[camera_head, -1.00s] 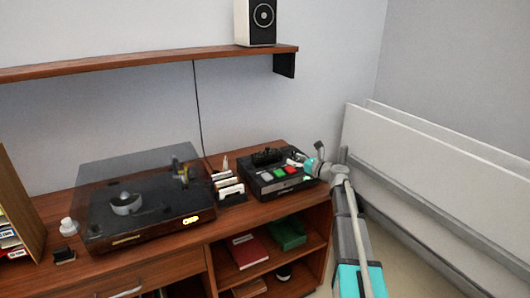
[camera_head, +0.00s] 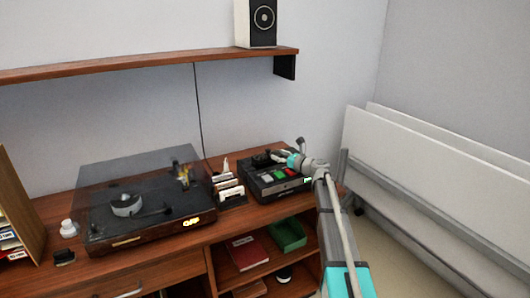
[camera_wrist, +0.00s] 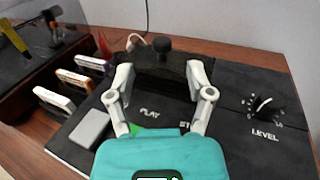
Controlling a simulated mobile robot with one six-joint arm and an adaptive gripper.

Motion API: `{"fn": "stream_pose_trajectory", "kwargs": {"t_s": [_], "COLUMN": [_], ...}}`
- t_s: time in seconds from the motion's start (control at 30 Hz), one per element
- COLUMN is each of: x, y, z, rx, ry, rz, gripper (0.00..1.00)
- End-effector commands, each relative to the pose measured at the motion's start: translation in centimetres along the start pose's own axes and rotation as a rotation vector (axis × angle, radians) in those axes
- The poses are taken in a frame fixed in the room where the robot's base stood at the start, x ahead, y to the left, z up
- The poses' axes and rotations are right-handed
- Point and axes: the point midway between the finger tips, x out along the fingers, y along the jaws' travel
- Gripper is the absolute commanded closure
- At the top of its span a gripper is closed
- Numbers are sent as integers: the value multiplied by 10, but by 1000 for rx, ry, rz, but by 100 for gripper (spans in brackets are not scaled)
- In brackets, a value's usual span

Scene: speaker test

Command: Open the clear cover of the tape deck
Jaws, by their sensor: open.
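The black tape deck (camera_head: 262,189) stands on the wooden cabinet, with colored buttons on top; in the wrist view its panel (camera_wrist: 255,147) reads PLAY and LEVEL. The dark, see-through-looking cover (camera_wrist: 160,68) lies at the deck's back, with a small dark knob (camera_wrist: 164,45) standing up near its far edge. My gripper (camera_head: 279,156) is over the back of the deck. In the wrist view its two white fingers (camera_wrist: 161,72) are apart, one on each side of the cover. I cannot tell whether they touch it. My gripper's body hides part of the buttons.
A record player (camera_head: 140,208) under a tinted lid stands left of the deck. Several cassettes (camera_head: 229,192) stand between them, close to the deck's left side. A level dial (camera_wrist: 264,107) sits at the deck's right. A shelf (camera_head: 150,64) with a speaker (camera_head: 256,22) hangs above.

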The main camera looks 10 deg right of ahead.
Motion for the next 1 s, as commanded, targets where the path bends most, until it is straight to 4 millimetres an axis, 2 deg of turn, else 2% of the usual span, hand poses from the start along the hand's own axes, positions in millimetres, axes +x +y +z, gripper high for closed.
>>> {"fn": "stream_pose_trajectory", "kwargs": {"t_s": [0.1, 0.4, 0.87, 1.0], "x": [21, 53, 60, 59], "y": [-1, 0, 0, 0], "z": [0, 0, 0, 0], "rx": [0, 0, 0, 0], "ry": [0, 0, 0, 0], "rz": [3, 1, 0, 0], "gripper": [32, 32, 32, 54]}}
